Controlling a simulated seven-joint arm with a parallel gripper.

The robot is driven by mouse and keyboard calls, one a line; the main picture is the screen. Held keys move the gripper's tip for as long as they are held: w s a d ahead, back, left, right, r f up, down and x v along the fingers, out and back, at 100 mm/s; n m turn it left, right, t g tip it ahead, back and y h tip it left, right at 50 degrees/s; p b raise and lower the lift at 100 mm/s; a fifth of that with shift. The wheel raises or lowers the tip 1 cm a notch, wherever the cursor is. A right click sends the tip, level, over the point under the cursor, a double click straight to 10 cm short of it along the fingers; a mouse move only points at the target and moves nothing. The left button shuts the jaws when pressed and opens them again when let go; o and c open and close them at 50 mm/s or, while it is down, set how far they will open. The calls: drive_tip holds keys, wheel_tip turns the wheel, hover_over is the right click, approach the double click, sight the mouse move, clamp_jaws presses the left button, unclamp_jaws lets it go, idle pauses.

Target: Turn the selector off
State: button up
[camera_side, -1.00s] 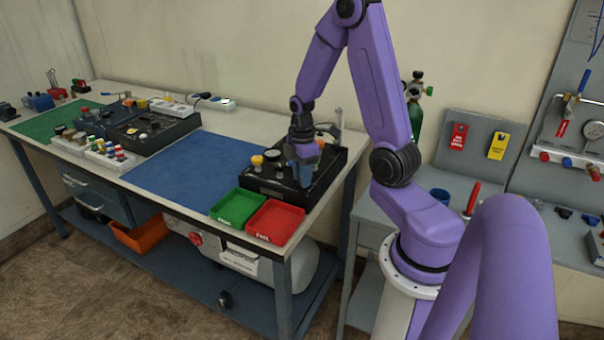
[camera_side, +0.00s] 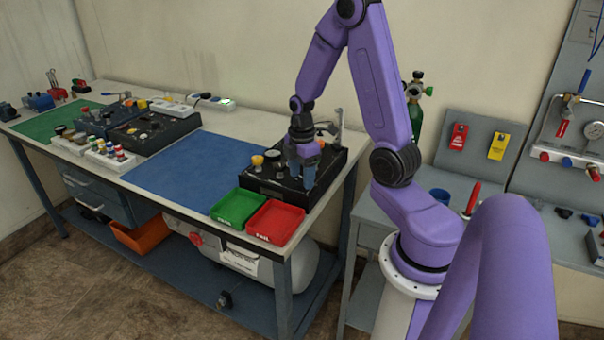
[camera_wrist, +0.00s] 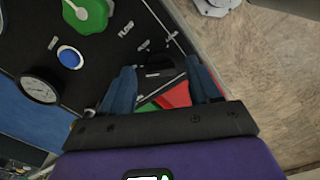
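The trainer's black panel (camera_side: 262,181) sits at the right end of the bench. My gripper (camera_side: 308,184) is over its front right part, pointing down. In the wrist view my gripper's two blue fingers (camera_wrist: 160,78) stand apart, with a gap between them. A dark part (camera_wrist: 158,70) shows in this gap near the panel edge. I cannot tell whether it is the selector or whether a finger touches it. The panel also carries a green knob (camera_wrist: 88,12), a blue button (camera_wrist: 70,57) and a round gauge (camera_wrist: 40,88). The selector's setting cannot be read.
A green tray (camera_side: 238,225) and a red tray (camera_side: 275,239) stand at the bench front, close to the panel. A blue mat (camera_side: 185,165) lies clear to the left. Other trainer boxes (camera_side: 152,133) stand farther left.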

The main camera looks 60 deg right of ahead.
sight(302, 178)
wheel_tip(302, 178, up, 17)
drive_tip(key=shift+r, duration=0.2)
idle(0.7)
drive_tip(key=shift+a, duration=0.1)
drive_tip(key=s+a+f, duration=0.1)
drive_tip(key=s+a, duration=0.1)
drive_tip(key=a, duration=0.5)
drive_tip(key=s+a+f, duration=0.2)
drive_tip(key=a, duration=0.6)
drive_tip(key=s+a+f, duration=0.1)
drive_tip(key=s+a, duration=0.3)
drive_tip(key=s, duration=0.3)
drive_tip(key=s+a+f, duration=0.2)
drive_tip(key=s+a, duration=0.1)
drive_tip(key=s, duration=0.5)
drive_tip(key=shift+a+f, duration=0.2)
drive_tip(key=shift+a, duration=0.2)
